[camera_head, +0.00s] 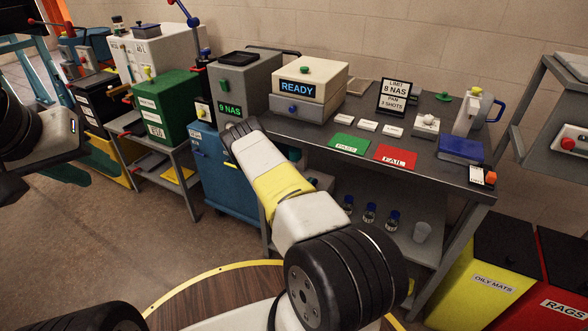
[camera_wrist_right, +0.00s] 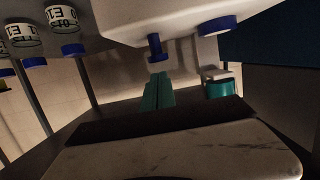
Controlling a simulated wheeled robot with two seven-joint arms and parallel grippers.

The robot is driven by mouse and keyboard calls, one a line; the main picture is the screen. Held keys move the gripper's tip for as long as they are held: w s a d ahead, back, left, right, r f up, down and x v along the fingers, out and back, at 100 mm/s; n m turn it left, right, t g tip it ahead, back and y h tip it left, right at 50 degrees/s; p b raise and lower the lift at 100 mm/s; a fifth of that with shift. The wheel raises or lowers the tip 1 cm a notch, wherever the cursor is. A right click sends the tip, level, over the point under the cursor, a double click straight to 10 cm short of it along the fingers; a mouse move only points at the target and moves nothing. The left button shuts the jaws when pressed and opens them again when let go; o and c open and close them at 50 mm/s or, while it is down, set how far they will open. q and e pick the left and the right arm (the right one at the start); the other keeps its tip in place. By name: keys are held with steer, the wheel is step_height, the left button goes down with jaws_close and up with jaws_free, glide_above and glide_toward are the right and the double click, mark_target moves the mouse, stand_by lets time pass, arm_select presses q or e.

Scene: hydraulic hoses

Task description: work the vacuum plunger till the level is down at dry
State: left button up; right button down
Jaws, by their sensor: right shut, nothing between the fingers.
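I cannot single out the vacuum plunger with certainty, and no level mark reading dry is legible. My right gripper (camera_head: 240,126) is at the bench's front edge, before the grey box reading "9 NAS" (camera_head: 240,82). In the right wrist view its green fingers (camera_wrist_right: 158,92) are shut together and empty. Just past the fingertips, a blue knob (camera_wrist_right: 155,47) stands out from a pale body (camera_wrist_right: 185,18); contact is unclear. A second blue knob (camera_wrist_right: 217,25) is to its right. Only part of my left arm shows at the left edge; its fingers do not.
A cream box reading "READY" (camera_head: 310,93), a green PASS mat (camera_head: 350,143) and a red FAIL mat (camera_head: 396,156) are on the bench. A green box (camera_head: 165,108) stands left. A blue cabinet (camera_head: 225,175) is below my right gripper. Floor at left is partly clear.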

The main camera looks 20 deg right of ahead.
steer(key=v, duration=0.7)
steer(key=shift+a+r, duration=0.1)
steer(key=shift+r, duration=0.1)
stand_by(0.5)
step_height(320, 180, up, 3)
steer(key=shift+a+r, duration=0.15)
steer(key=shift+a, duration=0.05)
steer(key=shift+w, duration=0.1)
steer(key=w+d+f, duration=0.1)
steer(key=w+d, duration=0.1)
steer(key=w+d+f, duration=0.2)
steer(key=d, duration=0.1)
steer(key=w+d+f, duration=0.2)
steer(key=shift+w+d+f, duration=0.1)
steer(key=shift+d, duration=0.05)
steer(key=shift+f, duration=0.65)
